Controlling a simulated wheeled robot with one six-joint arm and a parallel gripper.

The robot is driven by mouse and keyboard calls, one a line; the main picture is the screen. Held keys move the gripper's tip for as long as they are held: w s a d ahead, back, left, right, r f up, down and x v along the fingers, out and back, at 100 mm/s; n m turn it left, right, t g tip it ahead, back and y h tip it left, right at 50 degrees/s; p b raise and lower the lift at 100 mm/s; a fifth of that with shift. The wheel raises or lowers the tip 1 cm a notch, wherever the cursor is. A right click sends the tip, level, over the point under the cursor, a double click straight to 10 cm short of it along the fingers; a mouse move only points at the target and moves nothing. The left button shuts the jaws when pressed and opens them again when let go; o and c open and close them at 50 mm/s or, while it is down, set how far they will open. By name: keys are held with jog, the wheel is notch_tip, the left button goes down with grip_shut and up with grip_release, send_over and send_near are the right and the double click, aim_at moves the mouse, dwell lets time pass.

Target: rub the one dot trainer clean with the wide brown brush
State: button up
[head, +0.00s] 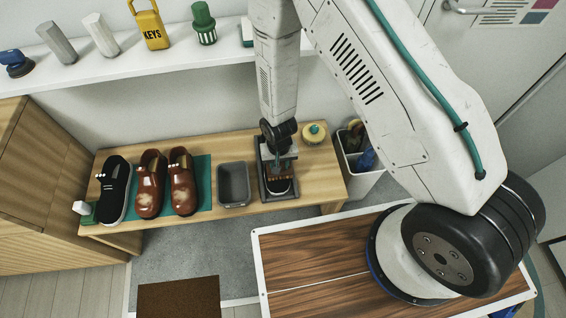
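My gripper (279,155) points down over a dark tray (264,188) on the wooden bench. It appears shut on a wide brown brush (280,171), though the fingers are small and partly hidden. A dark trainer with a pale sole edge (279,190) lies in the tray under the brush. The brush seems to be at or just above its top; contact cannot be made out. Most of this trainer is hidden, and no dot on it can be read. Another black trainer (115,192) with a white sole and several white dots stands at the bench's left end.
Two scuffed brown shoes (183,185) stand on a green mat (204,166). A grey bin (234,184) is just left of the tray. A shelf (120,62) with several items runs above.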

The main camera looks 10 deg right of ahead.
jog(key=shift+f, duration=0.1)
dwell(0.3)
jog(key=shift+s+d, duration=0.1)
jog(key=shift+d, duration=1.05)
grip_shut()
jog(key=shift+a+r, duration=0.2)
jog(key=shift+a, duration=1.5)
jog(key=shift+d+f, duration=0.15)
jog(key=shift+d, duration=1.25)
